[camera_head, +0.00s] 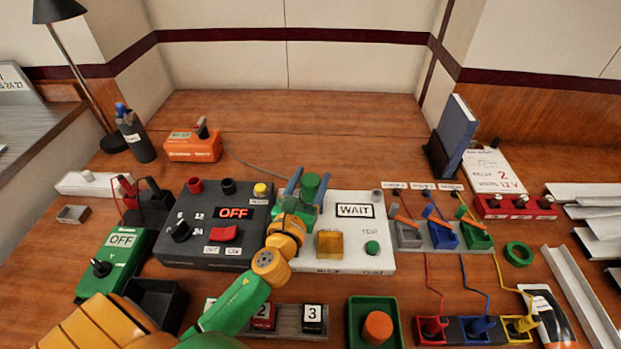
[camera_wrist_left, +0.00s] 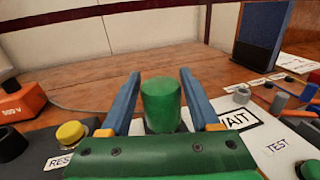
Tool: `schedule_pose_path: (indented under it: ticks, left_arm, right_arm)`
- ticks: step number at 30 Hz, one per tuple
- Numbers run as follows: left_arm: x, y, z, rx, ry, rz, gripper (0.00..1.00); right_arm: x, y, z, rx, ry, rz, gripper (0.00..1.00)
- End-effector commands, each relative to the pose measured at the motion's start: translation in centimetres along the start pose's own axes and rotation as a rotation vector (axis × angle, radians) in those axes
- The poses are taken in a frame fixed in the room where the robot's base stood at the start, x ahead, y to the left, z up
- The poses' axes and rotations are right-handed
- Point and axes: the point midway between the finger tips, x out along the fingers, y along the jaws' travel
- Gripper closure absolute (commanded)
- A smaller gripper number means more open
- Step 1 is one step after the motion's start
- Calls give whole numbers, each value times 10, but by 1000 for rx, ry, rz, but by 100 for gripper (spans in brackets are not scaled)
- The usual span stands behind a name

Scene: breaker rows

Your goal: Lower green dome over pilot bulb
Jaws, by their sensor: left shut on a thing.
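The green dome (camera_head: 311,186) stands upright between the two blue fingers of my left gripper (camera_head: 308,181), above the back left part of the white WAIT panel (camera_head: 384,262). My left gripper is shut on it. In the left wrist view the green dome (camera_wrist_left: 161,104) shows between the blue fingertips, with a dark patch at its lower edge. The pilot bulb is not visible; the dome and gripper hide that spot. I cannot tell whether the dome touches the panel. My right gripper is not in view.
Left of the white panel is a dark OFF unit (camera_head: 186,253) with a yellow button (camera_head: 262,190). An amber block (camera_head: 329,244) and a green button (camera_head: 372,248) sit on the white panel. Switches (camera_head: 443,236) stand to the right.

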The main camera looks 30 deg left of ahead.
Motion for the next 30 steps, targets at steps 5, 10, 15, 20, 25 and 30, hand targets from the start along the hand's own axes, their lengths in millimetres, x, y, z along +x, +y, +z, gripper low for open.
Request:
schedule_pose_path:
  ticks: [5,10,15,20,25,30]
  left_arm:
    - [0,0,0,0,0,0,90]
    - [0,0,-5,-1,0,0,90]
    - [0,0,-10,0,1,0,90]
    - [0,0,-10,0,0,0,90]
    - [0,0,-10,0,0,0,8]
    - [0,0,-10,0,0,0,2]
  right_arm:
    - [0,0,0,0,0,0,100]
    - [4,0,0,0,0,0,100]
    - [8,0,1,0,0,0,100]
    - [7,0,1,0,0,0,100]
    - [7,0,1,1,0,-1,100]
    - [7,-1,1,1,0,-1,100]
